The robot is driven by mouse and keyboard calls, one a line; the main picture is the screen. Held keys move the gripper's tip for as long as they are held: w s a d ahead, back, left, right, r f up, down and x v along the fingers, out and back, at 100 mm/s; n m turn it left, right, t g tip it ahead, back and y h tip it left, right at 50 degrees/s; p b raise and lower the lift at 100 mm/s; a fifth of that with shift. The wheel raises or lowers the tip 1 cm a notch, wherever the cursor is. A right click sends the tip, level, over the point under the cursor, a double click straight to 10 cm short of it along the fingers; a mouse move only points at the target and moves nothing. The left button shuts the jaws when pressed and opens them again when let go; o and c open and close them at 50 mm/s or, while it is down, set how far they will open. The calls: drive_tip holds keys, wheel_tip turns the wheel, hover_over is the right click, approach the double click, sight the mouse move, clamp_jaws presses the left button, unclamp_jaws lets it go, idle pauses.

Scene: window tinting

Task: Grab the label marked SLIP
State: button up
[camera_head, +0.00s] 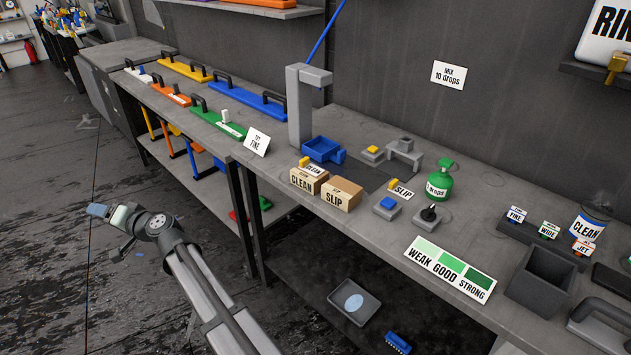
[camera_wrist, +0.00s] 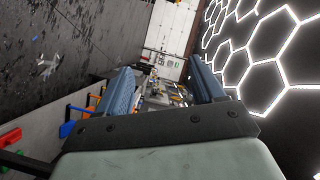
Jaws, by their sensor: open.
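A small white label marked SLIP (camera_head: 402,190) stands tilted on the grey bench, with a yellow tab at its upper left. It is right of a cardboard box also marked SLIP (camera_head: 342,194) and left of the green drops bottle (camera_head: 439,182). My gripper (camera_head: 97,210) is far to the left in the head view, out over the floor in front of the bench and well apart from the label. In the wrist view my gripper (camera_wrist: 162,80) shows two blue fingers spread apart with nothing between them. I cannot make out the label in the wrist view.
A CLEAN box (camera_head: 308,180) and CLEAN label (camera_head: 314,169) stand left of the SLIP box. A grey column (camera_head: 301,105) rises behind them. A blue-topped block (camera_head: 387,205) and black knob (camera_head: 429,213) sit in front of the label. The WEAK GOOD STRONG card (camera_head: 451,268) lies nearer the edge.

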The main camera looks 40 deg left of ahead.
wheel_tip(320, 180, up, 4)
drive_tip(key=a+r+n, duration=0.1)
drive_tip(key=w+d+r+n+h, duration=0.1)
drive_tip(key=w+d+n, duration=0.1)
drive_tip(key=w, duration=0.9)
drive_tip(key=w+d+r+n+h, duration=0.1)
drive_tip(key=w+d+n, duration=0.15)
drive_tip(key=w, duration=0.85)
drive_tip(key=n+t+h, duration=0.3)
drive_tip(key=t+h, duration=0.4)
drive_tip(key=h, duration=0.2)
approach(394, 181)
drive_tip(key=x, duration=0.9)
drive_tip(key=shift+a, duration=0.1)
drive_tip(key=shift+c, duration=0.5)
drive_tip(key=c, duration=1)
